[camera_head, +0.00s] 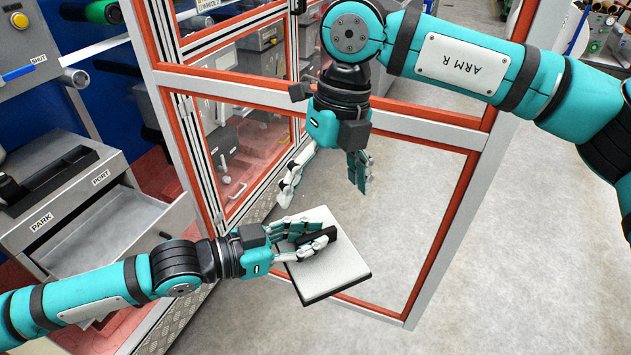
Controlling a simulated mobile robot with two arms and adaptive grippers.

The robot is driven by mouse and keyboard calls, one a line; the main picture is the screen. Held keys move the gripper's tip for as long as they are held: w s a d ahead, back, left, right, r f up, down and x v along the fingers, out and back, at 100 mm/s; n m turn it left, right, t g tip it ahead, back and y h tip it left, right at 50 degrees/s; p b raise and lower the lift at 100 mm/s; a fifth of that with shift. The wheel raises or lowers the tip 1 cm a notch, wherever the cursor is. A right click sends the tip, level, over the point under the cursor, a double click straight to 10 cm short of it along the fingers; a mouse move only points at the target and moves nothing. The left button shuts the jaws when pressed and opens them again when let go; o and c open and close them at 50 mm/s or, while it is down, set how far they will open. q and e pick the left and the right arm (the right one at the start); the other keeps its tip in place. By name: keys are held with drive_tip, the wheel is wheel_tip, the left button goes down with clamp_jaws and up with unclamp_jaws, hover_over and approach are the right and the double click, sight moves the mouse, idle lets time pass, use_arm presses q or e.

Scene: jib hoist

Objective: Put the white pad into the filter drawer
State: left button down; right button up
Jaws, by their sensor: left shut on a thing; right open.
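The white pad (345,268) is a flat square plate with a dark edge and a black grip on top. My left gripper (318,242) is shut on the black grip and holds the pad in front of the framed door, clear of the drawer. An open grey drawer (118,228) sticks out at the left under a panel marked PARK and PORT. It looks empty, and no label on it reads as filter drawer. My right gripper (325,186) is open and empty, pointing down above the pad.
An orange-and-grey framed door (455,235) stands open behind my grippers. The cabinet's orange-edged post (185,150) stands between the drawer and the pad. A grey box with a black lever (48,175) sits above the drawer. Bare floor (530,260) lies at the right.

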sight(316, 234)
drive_tip(key=shift+m+t+h, duration=0.4)
drive_tip(key=shift+t+h, duration=0.2)
drive_tip(key=shift+h, duration=0.2)
drive_tip(key=f, duration=0.8)
drive_tip(key=a+f, duration=0.1)
drive_tip(key=f, duration=0.3)
drive_tip(key=shift+w+a, duration=0.1)
drive_tip(key=shift+w, duration=0.05)
drive_tip(key=c, duration=1.2)
use_arm(q)
drive_tip(key=c, duration=1.2)
unclamp_jaws()
use_arm(e)
drive_tip(key=shift+c, duration=0.6)
